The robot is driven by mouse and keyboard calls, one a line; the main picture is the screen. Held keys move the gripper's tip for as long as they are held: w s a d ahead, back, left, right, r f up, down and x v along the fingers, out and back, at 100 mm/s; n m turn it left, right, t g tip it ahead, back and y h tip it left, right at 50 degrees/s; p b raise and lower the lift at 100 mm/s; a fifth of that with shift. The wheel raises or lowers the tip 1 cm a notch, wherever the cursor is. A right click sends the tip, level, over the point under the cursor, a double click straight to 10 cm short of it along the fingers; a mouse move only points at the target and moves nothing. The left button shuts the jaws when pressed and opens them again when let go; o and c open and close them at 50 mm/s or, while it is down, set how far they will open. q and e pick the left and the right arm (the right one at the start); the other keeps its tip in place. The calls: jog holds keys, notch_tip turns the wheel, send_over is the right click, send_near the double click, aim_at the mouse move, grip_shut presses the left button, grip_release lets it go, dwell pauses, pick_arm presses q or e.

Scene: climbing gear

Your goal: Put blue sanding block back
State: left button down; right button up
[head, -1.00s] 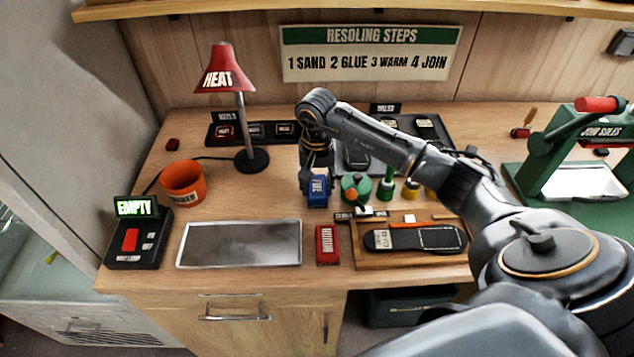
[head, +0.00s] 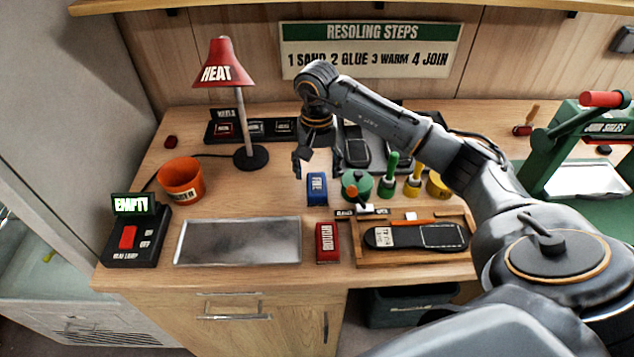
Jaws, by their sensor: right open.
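The blue sanding block (head: 317,189) stands on the wooden bench, left of the green round tin, with its pale lettering facing me. My right gripper (head: 316,168) is open and empty, above and slightly behind the block, with its fingers pointing down. It looks clear of the block. A red sanding block (head: 327,243) lies nearer the bench's front edge, between the metal tray and the wooden board. My left gripper is not in view.
A metal tray (head: 238,242) lies at front left. A wooden board (head: 458,256) with a shoe sole (head: 415,237) is at front right. Glue pots and brushes (head: 387,187) stand right of the blue block. A red lamp (head: 224,66) and orange cup (head: 182,181) stand left.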

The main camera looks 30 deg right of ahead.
aim_at(317, 183)
notch_tip(317, 183, up, 7)
jog(key=b, duration=0.1)
jog(key=shift+r, duration=0.2)
dwell(0.5)
